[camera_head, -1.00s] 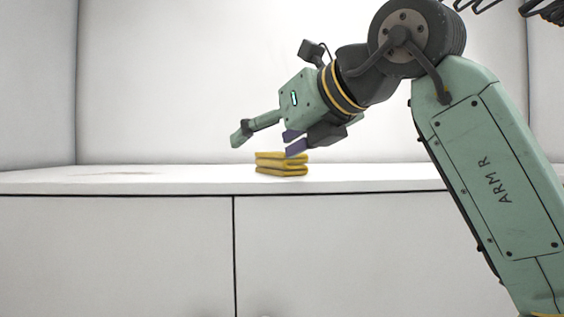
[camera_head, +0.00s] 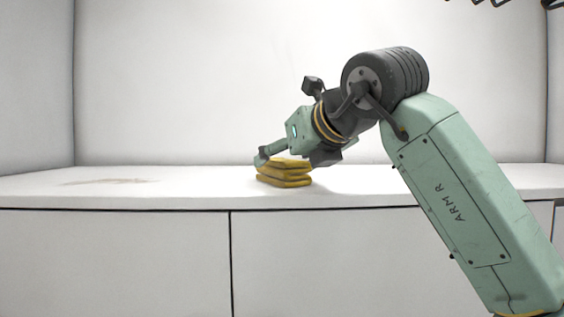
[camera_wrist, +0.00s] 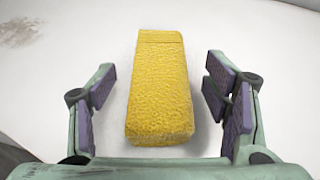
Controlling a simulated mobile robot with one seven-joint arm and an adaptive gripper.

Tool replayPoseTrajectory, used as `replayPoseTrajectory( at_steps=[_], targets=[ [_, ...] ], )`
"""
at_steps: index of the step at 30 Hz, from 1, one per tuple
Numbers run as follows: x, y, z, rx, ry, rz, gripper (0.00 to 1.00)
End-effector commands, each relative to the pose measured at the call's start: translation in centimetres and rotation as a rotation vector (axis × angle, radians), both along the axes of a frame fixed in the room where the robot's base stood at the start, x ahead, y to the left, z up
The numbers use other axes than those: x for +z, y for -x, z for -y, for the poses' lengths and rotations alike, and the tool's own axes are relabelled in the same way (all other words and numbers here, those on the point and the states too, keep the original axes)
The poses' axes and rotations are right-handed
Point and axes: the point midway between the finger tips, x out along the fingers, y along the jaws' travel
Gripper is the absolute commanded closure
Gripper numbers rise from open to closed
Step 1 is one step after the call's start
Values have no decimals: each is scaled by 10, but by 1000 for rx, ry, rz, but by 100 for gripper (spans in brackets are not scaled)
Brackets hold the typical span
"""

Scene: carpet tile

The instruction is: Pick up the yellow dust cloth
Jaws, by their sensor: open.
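The yellow dust cloth (camera_head: 284,176) is folded in a thick stack and lies on the white counter. In the wrist view the cloth (camera_wrist: 160,88) lies lengthwise between the open fingers, with white surface showing on both sides of it. My gripper (camera_wrist: 163,105) is open, its purple pads apart from the cloth. In the head view my gripper (camera_head: 288,158) is low at the cloth, and its fingers partly cover the top of the stack. The head view does not show clearly how deep the fingers reach beside it.
The white counter (camera_head: 400,185) is clear to the left and right of the cloth. A faint brownish smear (camera_head: 108,181) marks its left part. A white wall (camera_head: 200,80) stands behind, and cabinet fronts (camera_head: 120,260) drop below the front edge.

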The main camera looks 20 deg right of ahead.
Motion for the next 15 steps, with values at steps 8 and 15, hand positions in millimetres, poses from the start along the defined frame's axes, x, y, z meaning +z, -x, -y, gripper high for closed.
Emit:
replayPoseTrajectory(
  at_steps=[8,15],
  targets=[
    [-9,-22,-2,1,-1,0,30],
    [-9,-22,-2,0,-1,0,35]
  ],
)
